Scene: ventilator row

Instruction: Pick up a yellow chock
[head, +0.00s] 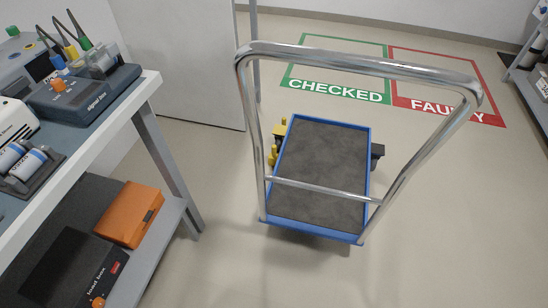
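Small yellow pieces that look like chocks show low at the left side of a blue-edged cart (325,135). One yellow piece (279,131) is near the cart's far left corner, and another yellow piece (272,156) is just nearer, close to the handle's left post. Dark parts lie between them, and the cart's edge may hide some of them. I cannot tell whether they touch the wheels or the floor. Neither of my grippers is in view.
The cart's chrome handle (360,65) rises toward me. A bench (150,85) with devices stands left, with an orange case (130,214) on its lower shelf. Green CHECKED (335,91) and red FAULTY (440,107) floor zones lie behind. Floor right of the cart is clear.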

